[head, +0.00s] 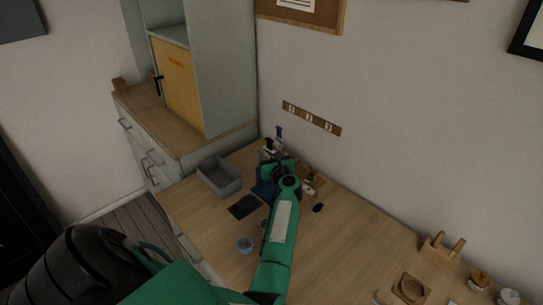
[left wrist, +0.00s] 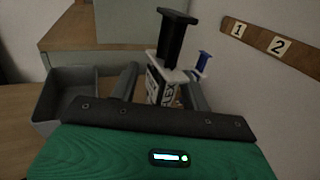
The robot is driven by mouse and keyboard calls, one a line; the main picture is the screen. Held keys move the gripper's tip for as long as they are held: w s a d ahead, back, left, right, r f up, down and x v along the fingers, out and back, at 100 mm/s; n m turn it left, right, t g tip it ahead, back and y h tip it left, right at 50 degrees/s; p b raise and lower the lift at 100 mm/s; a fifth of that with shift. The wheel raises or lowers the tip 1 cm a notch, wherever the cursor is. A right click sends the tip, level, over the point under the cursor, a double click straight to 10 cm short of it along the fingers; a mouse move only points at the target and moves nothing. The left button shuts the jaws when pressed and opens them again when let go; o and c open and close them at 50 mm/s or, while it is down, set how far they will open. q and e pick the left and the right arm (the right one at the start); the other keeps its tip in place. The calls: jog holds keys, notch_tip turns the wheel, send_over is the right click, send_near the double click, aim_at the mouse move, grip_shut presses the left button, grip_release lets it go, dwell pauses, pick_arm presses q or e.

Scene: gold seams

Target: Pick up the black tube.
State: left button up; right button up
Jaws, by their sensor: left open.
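The black tube (left wrist: 172,38) stands upright in the left wrist view, with a flared top, a white collar and a marked lower body. In the head view its dark top (head: 269,143) shows just beyond my left gripper (head: 274,160). My left gripper is open, and its two fingers (left wrist: 160,84) show on either side of the tube's lower body in the left wrist view. I cannot tell whether they touch it. The tube's foot is hidden behind the gripper's body. My right gripper is not in view.
A similar blue-topped tube (left wrist: 203,62) stands close behind to the right. A grey bin (head: 220,178) sits left of the gripper. A dark pad (head: 243,207) and a blue-grey cup (head: 244,245) lie nearer. A numbered rail (head: 311,118) is on the wall.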

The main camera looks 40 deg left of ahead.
pick_arm(q)
jog(key=shift+s+d+r, duration=0.15)
jog(key=shift+s+r, duration=0.15)
jog(key=shift+c, duration=1.1)
jog(key=shift+d+r, duration=0.1)
jog(key=c, duration=0.4)
jog(key=shift+w+f, duration=0.1)
jog(key=shift+f, duration=0.15)
grip_shut()
